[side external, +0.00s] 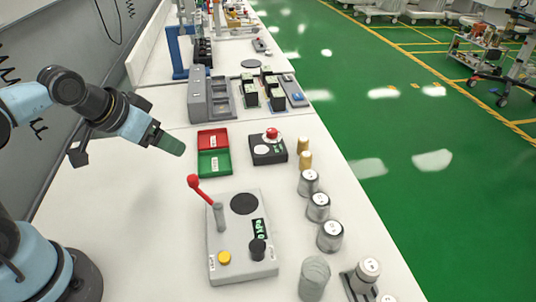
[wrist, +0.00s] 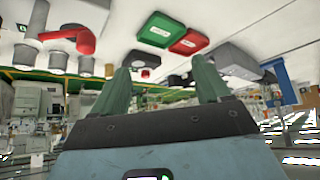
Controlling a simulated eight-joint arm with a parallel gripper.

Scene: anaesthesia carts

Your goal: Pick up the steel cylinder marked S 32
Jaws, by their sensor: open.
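Several steel cylinders with pale marked tops stand along the right edge of the white table in the side view: a smaller one (side external: 308,184), a middle one (side external: 318,208) and a larger one (side external: 330,237). Their markings are too small to read, so I cannot tell which is S 32. A plain grey cylinder (side external: 314,279) and a cylinder in a grey holder (side external: 367,274) stand nearer the front. My gripper (side external: 172,144) is above the table's left part, well left of the cylinders. Its green fingers are apart and empty in the wrist view (wrist: 162,76).
A grey device (side external: 240,260) with a red-knobbed lever (side external: 195,184) stands between my arm and the cylinders. Bare table lies at left.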

